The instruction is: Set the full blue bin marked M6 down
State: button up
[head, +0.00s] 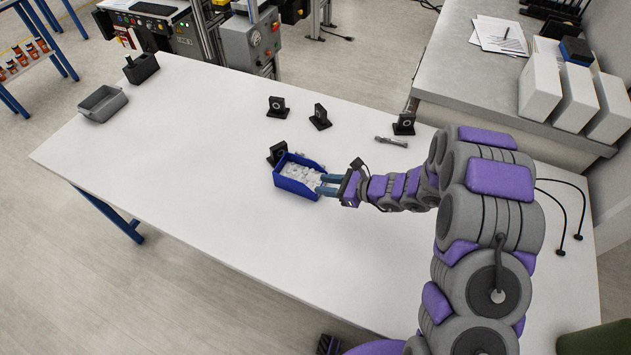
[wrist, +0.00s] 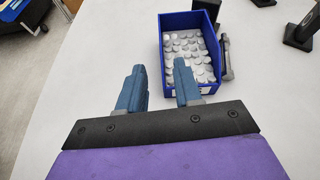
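The blue bin (head: 297,187) is upright at mid-table and filled with pale, roundish pieces; it appears to rest on the white tabletop. It also shows in the wrist view (wrist: 163,57). A pale label strip shows low on its near side, but the M6 marking is not legible. My gripper (head: 325,185) is at the bin's right end in the head view. In the wrist view my gripper (wrist: 159,76) has its two blue fingers apart with nothing between them. The right finger overlaps the bin's near wall; I cannot tell whether it touches. The left finger is outside the bin.
A black stand (head: 276,152) is close behind the bin. More black stands (head: 320,117) and a grey tool (head: 391,142) lie farther back. A grey tray (head: 103,103) and a black holder (head: 141,68) stand at the far left. The table (head: 190,170) left of the bin is clear.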

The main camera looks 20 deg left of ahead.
jog(key=shift+d+r, duration=0.1)
jog(key=shift+d, duration=0.1)
jog(key=s+d+r+n+g+h, duration=0.25)
jog(key=s+r+n, duration=0.25)
jog(key=s+r, duration=0.3)
jog(key=s+d+r+n+g+h, duration=0.1)
jog(key=s+d+r+n+g, duration=0.3)
jog(key=s+r, duration=0.4)
jog(key=s+d+r+n+t+h, duration=0.1)
jog(key=s+d+r+n+h, duration=0.2)
jog(key=s+d, duration=0.6)
jog(key=s+d+r+n+t+h, duration=0.2)
jog(key=s+d+n+h, duration=0.4)
jog(key=s+d, duration=0.3)
jog(key=d+r+h, duration=0.1)
jog(key=d, duration=0.3)
jog(key=shift+d+r, duration=0.15)
jog(key=shift+d, duration=0.1)
jog(key=shift+w+t, duration=0.1)
jog(key=shift+t, duration=0.15)
